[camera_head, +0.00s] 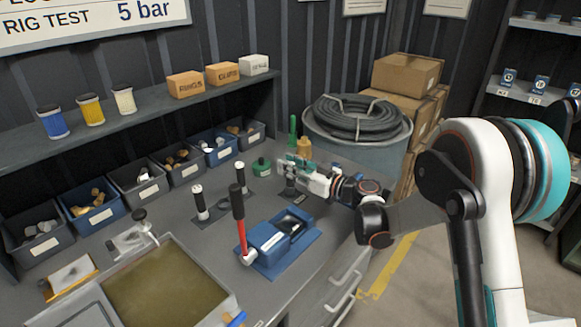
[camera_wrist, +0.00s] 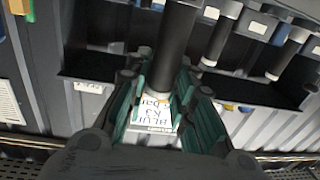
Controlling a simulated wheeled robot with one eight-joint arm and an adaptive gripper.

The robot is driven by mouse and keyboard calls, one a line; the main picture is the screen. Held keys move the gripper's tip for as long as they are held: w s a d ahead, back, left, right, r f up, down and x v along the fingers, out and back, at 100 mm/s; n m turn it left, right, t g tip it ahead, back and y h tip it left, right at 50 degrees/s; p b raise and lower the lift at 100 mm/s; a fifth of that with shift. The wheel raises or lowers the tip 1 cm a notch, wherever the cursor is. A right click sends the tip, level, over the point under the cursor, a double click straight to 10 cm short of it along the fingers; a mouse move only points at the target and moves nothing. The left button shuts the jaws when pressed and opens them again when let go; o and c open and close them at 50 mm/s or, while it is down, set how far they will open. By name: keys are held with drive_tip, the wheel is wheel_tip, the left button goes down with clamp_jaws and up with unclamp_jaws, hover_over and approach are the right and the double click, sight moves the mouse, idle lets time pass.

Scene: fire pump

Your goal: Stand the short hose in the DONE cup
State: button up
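My gripper (camera_head: 297,176) is over the right back part of the bench. In the wrist view its green fingers (camera_wrist: 163,100) stand close on both sides of a short black hose (camera_wrist: 175,40) and look shut on it. In the head view a dark upright piece (camera_head: 290,186) shows below the fingers, with a small labelled dark base (camera_head: 300,199) in front. I cannot read that label or tell whether this is the DONE cup, nor whether the hose's lower end is seated. Two other black hoses with white ends stand to the left, one nearer (camera_head: 200,203) and one farther (camera_head: 240,178).
A blue pump block (camera_head: 275,240) with a red-and-black lever (camera_head: 238,220) stands in front of my gripper. A green lidded pot (camera_head: 260,165), a green bottle (camera_head: 293,130) and an amber bottle (camera_head: 304,147) are close behind it. Labelled bins (camera_head: 138,184) line the back.

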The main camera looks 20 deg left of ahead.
drive_tip(key=shift+o, duration=0.8)
drive_tip(key=shift+r, duration=0.15)
drive_tip(key=shift+d+r, duration=0.1)
drive_tip(key=shift+d, duration=0.15)
drive_tip(key=p+v, duration=0.3)
drive_tip(key=v, duration=0.8)
drive_tip(key=shift+s+d, duration=0.2)
